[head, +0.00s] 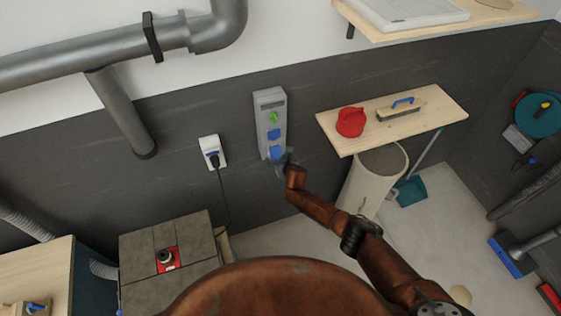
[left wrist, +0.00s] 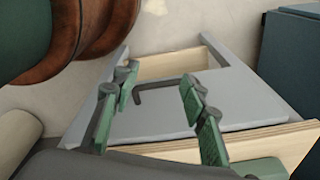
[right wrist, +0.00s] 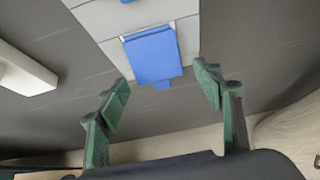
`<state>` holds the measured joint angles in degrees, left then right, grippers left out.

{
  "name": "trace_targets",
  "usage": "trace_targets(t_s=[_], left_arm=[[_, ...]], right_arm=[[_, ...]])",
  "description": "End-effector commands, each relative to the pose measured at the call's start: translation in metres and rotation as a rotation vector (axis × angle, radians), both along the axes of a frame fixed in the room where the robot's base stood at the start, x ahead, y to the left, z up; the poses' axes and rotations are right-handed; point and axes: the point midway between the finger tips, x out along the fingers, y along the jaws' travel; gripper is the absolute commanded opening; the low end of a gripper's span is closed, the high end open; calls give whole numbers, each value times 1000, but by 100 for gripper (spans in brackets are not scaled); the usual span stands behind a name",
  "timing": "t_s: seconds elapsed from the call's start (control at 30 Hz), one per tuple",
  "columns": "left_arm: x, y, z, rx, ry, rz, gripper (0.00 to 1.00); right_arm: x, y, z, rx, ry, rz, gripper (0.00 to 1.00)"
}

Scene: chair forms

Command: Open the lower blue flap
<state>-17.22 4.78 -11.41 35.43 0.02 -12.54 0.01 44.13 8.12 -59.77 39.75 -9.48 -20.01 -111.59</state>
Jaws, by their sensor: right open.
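The lower blue flap (head: 277,153) is on the grey wall box (head: 264,110), below another blue flap (head: 274,134). In the right wrist view the lower blue flap (right wrist: 152,55) looks closed, with a small tab at its bottom edge. My right gripper (head: 284,162) is at the bottom of the box, just below the flap. In the right wrist view my right gripper (right wrist: 165,90) is open and empty, its fingers apart on either side of the flap's lower end. My left gripper (left wrist: 160,100) is open over a grey surface and is outside the head view.
A white socket with a plugged cable (head: 212,154) is left of the box. A wooden shelf (head: 440,112) with a red jug (head: 350,122) and a brush is to the right, above a beige bin (head: 370,180). A grey cabinet (head: 140,250) stands lower left.

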Motion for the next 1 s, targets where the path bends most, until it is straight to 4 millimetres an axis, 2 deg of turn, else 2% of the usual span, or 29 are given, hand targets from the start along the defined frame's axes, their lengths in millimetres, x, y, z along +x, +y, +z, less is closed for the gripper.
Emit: trace_targets(t_s=[0.37,1.0], left_arm=[[1,-3,0,-3,-1,0,40],[1,-3,0,-3,-2,0,40]], right_arm=[[-23,-8,18,0,-1,3,61],[-86,-28,64,0,0,1,61]])
